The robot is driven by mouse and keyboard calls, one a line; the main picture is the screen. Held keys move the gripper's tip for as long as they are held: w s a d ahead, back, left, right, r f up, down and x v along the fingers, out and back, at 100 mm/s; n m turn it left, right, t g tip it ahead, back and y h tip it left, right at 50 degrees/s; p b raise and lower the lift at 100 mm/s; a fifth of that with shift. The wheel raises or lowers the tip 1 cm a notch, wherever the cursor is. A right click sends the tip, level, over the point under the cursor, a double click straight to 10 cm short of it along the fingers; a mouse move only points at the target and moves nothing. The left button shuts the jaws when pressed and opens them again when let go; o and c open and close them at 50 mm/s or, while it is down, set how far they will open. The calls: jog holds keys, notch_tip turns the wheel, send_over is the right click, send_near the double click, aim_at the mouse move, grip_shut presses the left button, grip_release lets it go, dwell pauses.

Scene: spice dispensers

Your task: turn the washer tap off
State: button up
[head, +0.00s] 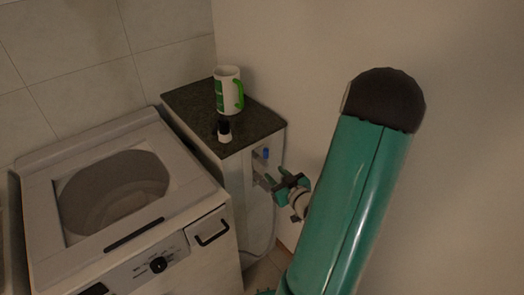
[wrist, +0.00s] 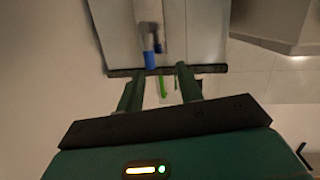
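On the side of the dark-topped cabinet there is a blue tap handle (head: 265,153); in the wrist view it shows just beyond my fingers (wrist: 150,60). A thin bright green piece (wrist: 163,87) shows between my fingers in the wrist view; I cannot tell whether it is a second tap handle. Neither carries a visible label, so I cannot tell which is the washer tap. My gripper (head: 270,180) is at the cabinet's side, below the blue handle. Its two fingers (wrist: 160,72) are apart, with no clear contact on the green piece.
The white washer (head: 205,190) stands left of the cabinet, its round opening facing up. On the cabinet's dark top (head: 190,100) stand a white and green mug (head: 227,92) and a small black-and-white bottle (head: 224,132). A pale hose (head: 266,240) hangs below. A bare wall is on the right.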

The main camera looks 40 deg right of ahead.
aim_at(267, 155)
jog(key=shift+m+t+h, duration=0.6)
jog(key=shift+m+t, duration=0.2)
jog(key=shift+t, duration=0.1)
jog(key=x, duration=0.3)
jog(key=d+x, duration=0.1)
jog(key=x, duration=0.7)
jog(key=shift+s+d+f, duration=0.2)
jog(key=shift+s+d, duration=0.05)
jog(key=shift+d, duration=0.15)
grip_shut()
